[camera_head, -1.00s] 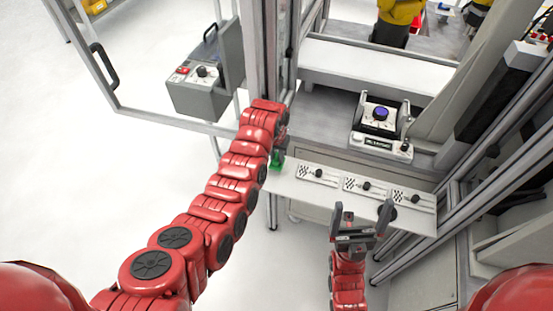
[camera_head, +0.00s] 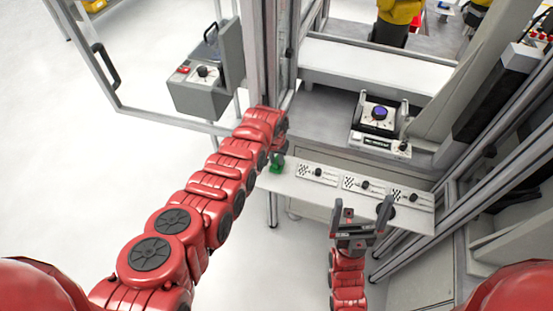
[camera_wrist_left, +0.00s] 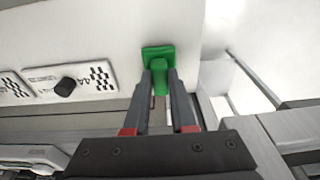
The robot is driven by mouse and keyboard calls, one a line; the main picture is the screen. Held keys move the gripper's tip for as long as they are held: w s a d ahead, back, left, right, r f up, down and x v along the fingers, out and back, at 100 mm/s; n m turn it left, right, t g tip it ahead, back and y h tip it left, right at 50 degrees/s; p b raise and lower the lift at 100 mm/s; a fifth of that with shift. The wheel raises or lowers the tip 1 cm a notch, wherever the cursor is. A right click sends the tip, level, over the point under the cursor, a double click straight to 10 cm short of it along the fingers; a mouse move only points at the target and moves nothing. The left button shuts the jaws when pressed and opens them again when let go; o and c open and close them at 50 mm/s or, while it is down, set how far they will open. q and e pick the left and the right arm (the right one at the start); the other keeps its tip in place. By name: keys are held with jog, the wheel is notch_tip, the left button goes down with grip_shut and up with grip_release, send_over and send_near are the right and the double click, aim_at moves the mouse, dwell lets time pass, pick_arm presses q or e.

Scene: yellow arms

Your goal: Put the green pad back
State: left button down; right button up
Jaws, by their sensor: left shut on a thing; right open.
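The green pad (camera_head: 276,168) is at the left end of the white shelf strip in the head view. In the left wrist view the green pad (camera_wrist_left: 158,52) is a flat square with a raised green grip. My left gripper (camera_head: 277,157) is shut on that grip; its fingers (camera_wrist_left: 165,85) pinch it from both sides in the wrist view. The pad is at or just above the strip; I cannot tell whether it touches. My right gripper (camera_head: 363,212) is open and empty, in front of the strip's right part.
Several white patterned plates with black knobs, such as one plate (camera_head: 317,173), sit in a row right of the pad. A device with a blue round top (camera_head: 380,113) stands on the grey bench behind. A metal post (camera_head: 262,60) and grey control box (camera_head: 205,80) are at the left.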

aim_at(275, 165)
pick_arm(q)
jog(key=shift+f, duration=0.1)
jog(key=shift+f, duration=0.15)
jog(key=c, duration=0.7)
grip_release()
jog(key=shift+c, duration=0.2)
jog(key=shift+r, duration=0.35)
jog(key=shift+s+r, duration=0.15)
jog(key=shift+r, duration=1)
notch_tip(275, 165, up, 9)
jog(key=s+b, duration=0.1)
jog(key=b, duration=0.2)
jog(key=shift+s+a+r, duration=0.2)
jog(key=shift+s+a, duration=0.05)
jog(key=shift+a, duration=0.05)
